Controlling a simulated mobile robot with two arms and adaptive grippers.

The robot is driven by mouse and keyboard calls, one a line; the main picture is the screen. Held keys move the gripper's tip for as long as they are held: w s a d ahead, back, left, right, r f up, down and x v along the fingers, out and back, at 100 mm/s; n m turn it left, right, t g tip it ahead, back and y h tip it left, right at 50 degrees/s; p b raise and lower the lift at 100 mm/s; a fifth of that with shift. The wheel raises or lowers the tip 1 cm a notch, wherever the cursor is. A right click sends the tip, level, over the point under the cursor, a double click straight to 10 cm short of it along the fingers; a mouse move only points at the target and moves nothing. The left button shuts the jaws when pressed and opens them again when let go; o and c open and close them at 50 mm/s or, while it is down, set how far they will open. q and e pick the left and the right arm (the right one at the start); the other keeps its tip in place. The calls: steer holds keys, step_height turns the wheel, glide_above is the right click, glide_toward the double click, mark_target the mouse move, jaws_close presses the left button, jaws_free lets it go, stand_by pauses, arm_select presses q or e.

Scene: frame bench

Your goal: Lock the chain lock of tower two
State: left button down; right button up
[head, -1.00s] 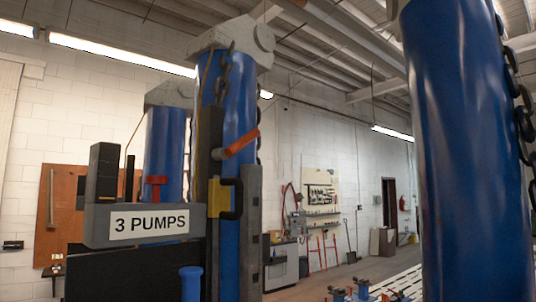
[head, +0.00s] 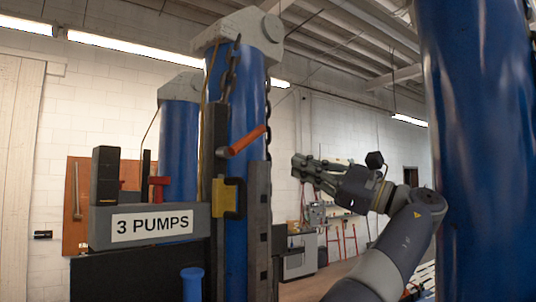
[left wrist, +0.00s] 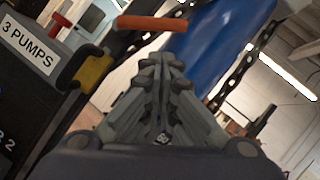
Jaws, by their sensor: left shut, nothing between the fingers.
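The tower (head: 247,100) is a blue column with a dark chain (head: 229,72) running down its front. An orange lever (head: 247,140) sticks out from it, tilted up to the right. Below the lever is a yellow block (head: 224,198) with a black part at its side. My left gripper (head: 297,166) is to the right of the lever, apart from it, shut and empty. My right gripper is not in view.
A grey box (head: 148,225) labelled "3 PUMPS" with a red knob (head: 159,189) stands left of the tower. A blue column (head: 485,150) fills the right side, close to my arm. Another blue column (head: 178,140) stands behind. Open floor shows between the tower and the right column.

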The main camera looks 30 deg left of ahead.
mark_target(241, 140)
arm_select(q)
steer(key=shift+a, duration=0.15)
steer(key=x, duration=0.9)
steer(key=shift+a, duration=0.45)
steer(key=shift+w, duration=0.1)
